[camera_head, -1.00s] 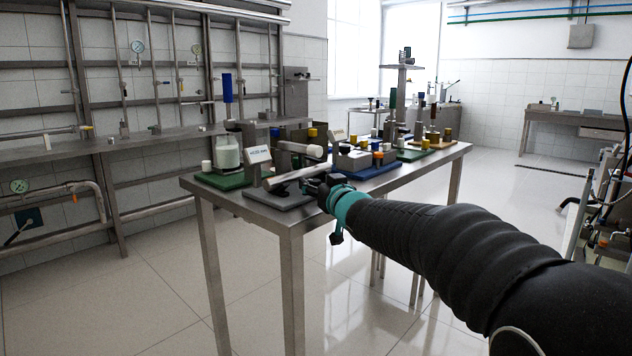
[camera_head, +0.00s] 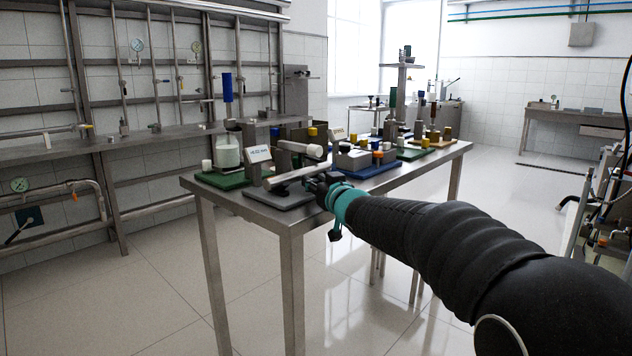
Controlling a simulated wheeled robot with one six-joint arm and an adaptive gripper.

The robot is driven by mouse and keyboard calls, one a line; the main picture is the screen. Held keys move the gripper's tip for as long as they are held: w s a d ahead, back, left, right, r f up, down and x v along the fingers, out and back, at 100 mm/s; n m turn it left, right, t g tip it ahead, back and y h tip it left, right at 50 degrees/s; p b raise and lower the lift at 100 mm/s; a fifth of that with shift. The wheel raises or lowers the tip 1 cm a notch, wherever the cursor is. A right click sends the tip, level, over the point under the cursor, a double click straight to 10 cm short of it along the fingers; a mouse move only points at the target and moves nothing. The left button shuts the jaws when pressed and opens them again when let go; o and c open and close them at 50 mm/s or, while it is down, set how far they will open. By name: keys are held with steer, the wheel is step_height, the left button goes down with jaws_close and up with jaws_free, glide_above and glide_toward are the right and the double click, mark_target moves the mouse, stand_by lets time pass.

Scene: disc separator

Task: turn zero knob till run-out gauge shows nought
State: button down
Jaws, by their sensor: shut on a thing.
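A small white display panel (camera_head: 258,154) with blue lettering, which looks like the run-out gauge readout, stands at the near left end of the steel table. Its figures are too small to read surely. My gripper (camera_head: 318,184) is at the table's near edge, at the right end of a pale bar (camera_head: 291,178) over a grey base plate (camera_head: 276,199). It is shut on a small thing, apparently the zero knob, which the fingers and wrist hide. I cannot make out the knob itself.
A pipe rack stands along the left wall. The tiled floor left of the table is clear.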

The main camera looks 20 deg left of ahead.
steer(key=shift+w+d+r+n+g+y+p, duration=0.1)
steer(key=shift+r+n+g+y+p, duration=0.1)
steer(key=shift+n+g+y+p, duration=0.25)
steer(key=shift+f+n+g+y, duration=0.1)
steer(key=shift+n+g+y, duration=0.9)
steer(key=shift+g, duration=0.45)
steer(key=c, duration=0.8)
jaws_free()
steer(key=shift+d, duration=0.1)
steer(key=v, duration=1.1)
steer(key=shift+s+d, duration=0.25)
steer(key=shift+d, duration=0.05)
steer(key=shift+f, duration=0.1)
